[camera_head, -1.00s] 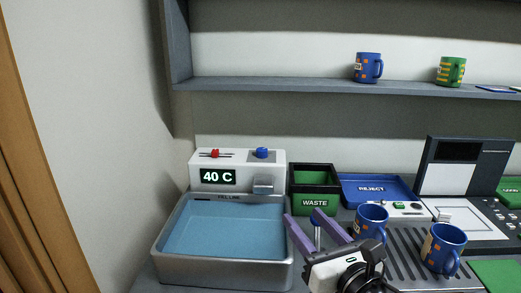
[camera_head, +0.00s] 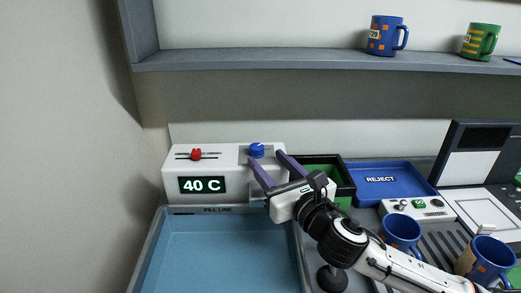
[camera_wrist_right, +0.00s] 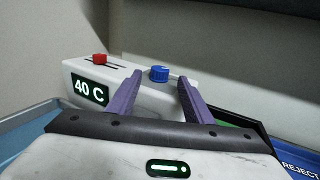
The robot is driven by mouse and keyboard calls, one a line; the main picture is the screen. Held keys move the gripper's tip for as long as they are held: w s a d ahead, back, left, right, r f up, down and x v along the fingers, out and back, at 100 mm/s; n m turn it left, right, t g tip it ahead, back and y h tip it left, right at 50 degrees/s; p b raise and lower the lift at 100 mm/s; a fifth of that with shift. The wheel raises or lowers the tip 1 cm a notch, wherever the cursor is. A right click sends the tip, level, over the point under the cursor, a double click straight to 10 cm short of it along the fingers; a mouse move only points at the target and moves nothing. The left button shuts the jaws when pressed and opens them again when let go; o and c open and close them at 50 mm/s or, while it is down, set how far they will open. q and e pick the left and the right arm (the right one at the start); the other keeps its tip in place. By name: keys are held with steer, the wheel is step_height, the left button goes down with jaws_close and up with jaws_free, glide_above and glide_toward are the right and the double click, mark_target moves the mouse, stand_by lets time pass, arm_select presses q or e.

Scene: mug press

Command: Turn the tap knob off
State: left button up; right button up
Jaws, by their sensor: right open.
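The blue tap knob (camera_head: 257,150) sits on top of the white tap unit (camera_head: 215,160), near its right end. It also shows in the right wrist view (camera_wrist_right: 159,74), between and beyond my fingertips. My right gripper (camera_head: 267,158) is open, its two purple fingers pointing toward the knob, with nothing between them that I can see it gripping. Its fingers also show in the right wrist view (camera_wrist_right: 158,88). A red slider (camera_head: 196,154) is on the unit's left, and the display reads 40 C. My left gripper is not in view.
A water-filled basin (camera_head: 156,250) is below the unit. A waste bin (camera_head: 345,181), a blue reject tray (camera_head: 360,190) and blue mugs (camera_head: 401,232) stand to the right. A shelf (camera_head: 300,60) with two mugs runs above.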

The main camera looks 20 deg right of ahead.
mark_target(260, 152)
steer(key=w, duration=0.3)
steer(key=shift+w+a, duration=0.3)
steer(key=shift+w, duration=0.5)
steer(key=c, duration=1.1)
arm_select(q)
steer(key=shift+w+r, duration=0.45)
arm_select(e)
steer(key=shift+o, duration=0.2)
